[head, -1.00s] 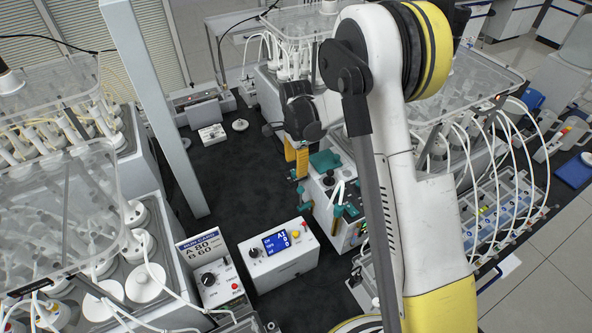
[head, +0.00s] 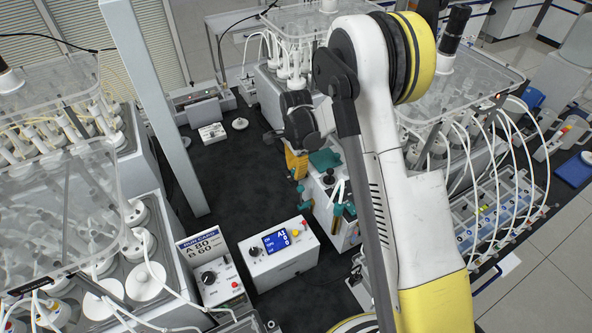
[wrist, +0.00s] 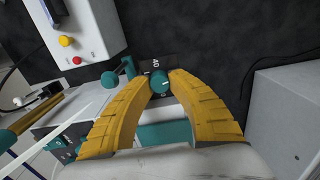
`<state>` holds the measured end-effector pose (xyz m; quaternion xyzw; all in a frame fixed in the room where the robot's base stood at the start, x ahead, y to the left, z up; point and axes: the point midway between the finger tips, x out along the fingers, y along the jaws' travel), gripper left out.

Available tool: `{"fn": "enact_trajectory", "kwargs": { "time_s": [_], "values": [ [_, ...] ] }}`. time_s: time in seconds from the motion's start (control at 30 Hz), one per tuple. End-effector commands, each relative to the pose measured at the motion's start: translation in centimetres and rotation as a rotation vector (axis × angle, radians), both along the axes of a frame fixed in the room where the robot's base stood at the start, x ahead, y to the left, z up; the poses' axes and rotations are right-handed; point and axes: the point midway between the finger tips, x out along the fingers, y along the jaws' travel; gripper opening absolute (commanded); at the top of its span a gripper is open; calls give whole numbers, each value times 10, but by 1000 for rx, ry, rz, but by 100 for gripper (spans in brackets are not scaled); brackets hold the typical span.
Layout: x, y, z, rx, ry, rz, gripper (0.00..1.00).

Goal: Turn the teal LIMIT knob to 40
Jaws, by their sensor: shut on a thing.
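The teal LIMIT knob (wrist: 160,84) sits between the tips of my yellow fingers in the wrist view. A short white pointer line shows on its face. My gripper (wrist: 160,80) is shut on the knob, with one finger on each side. Small white marks show on the dark plate (wrist: 150,64) behind the knob, too small to read surely. In the head view my gripper (head: 297,170) is at the left side of the white and teal unit (head: 326,190). The knob cannot be made out there.
A white box with a blue display (head: 279,250) stands at the front on the black bench. A second control box (head: 216,278) with a black dial is left of it. A grey post (head: 160,110) rises at the left. The bench middle (head: 235,195) is clear.

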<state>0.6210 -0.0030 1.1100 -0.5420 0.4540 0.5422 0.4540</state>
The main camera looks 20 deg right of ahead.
Motion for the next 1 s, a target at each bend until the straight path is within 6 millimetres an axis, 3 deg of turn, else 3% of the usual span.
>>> {"fn": "enact_trajectory", "kwargs": {
  "time_s": [0.7,1.0],
  "values": [
    [1,0,-2,-1,0,424,0],
    [1,0,-1,-1,0,528,0]
  ]
}}
